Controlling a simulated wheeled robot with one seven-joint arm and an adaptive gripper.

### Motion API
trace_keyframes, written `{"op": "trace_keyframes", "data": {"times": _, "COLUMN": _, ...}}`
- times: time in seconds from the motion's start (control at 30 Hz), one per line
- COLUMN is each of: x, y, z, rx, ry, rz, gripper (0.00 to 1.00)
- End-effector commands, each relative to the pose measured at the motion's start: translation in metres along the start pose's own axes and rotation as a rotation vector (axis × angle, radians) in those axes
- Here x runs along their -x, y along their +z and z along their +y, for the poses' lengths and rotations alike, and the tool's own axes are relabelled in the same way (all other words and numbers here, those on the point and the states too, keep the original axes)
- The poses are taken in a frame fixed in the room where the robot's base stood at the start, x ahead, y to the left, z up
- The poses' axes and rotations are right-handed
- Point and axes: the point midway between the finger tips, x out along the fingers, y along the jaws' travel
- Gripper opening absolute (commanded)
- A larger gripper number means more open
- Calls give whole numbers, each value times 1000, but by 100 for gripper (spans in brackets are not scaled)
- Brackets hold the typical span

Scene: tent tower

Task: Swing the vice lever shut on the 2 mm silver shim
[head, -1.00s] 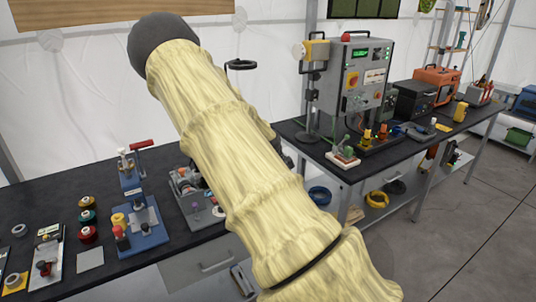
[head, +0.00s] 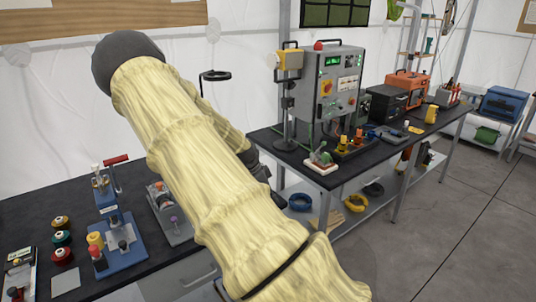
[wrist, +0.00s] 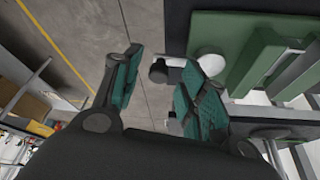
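In the wrist view my gripper (wrist: 157,72) is open, its two teal-padded fingers apart. A short metal lever with a dark knob (wrist: 158,73) reaches in beside the right finger; I cannot tell whether they touch. It runs toward a pale round part (wrist: 211,64) by a green vice-like body (wrist: 262,55). A grey metal strip (wrist: 292,72) lies along the green body; I cannot tell whether it is the silver shim. In the head view my arm hides the gripper's fingers. A small green fixture on a pale base (head: 321,163) stands at the near end of the right bench.
The right bench (head: 385,150) carries a grey control cabinet (head: 336,85) and an orange unit (head: 408,86). The left bench (head: 28,210) holds a blue press with a red handle (head: 121,240) and several spools. Open floor (head: 450,230) lies at the right.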

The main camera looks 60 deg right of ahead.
Motion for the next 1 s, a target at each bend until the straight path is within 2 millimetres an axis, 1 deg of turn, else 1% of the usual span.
{"op": "trace_keyframes", "data": {"times": 0.17, "x": 2, "y": 0, "z": 0, "rx": 1, "ry": 0, "rz": 0, "gripper": 42}}
{"op": "trace_keyframes", "data": {"times": 0.27, "x": 10, "y": 0, "z": -1, "rx": 1, "ry": -2, "rz": 0, "gripper": 42}}
{"op": "trace_keyframes", "data": {"times": 0.37, "x": 24, "y": 1, "z": -1, "rx": 2, "ry": -2, "rz": 0, "gripper": 42}}
{"op": "trace_keyframes", "data": {"times": 0.7, "x": 85, "y": 0, "z": -1, "rx": 1, "ry": -2, "rz": 0, "gripper": 42}}
{"op": "trace_keyframes", "data": {"times": 0.9, "x": 110, "y": 0, "z": -1, "rx": 1, "ry": -1, "rz": 0, "gripper": 42}}
{"op": "trace_keyframes", "data": {"times": 1.0, "x": 116, "y": 0, "z": -1, "rx": 1, "ry": -1, "rz": 0, "gripper": 42}}
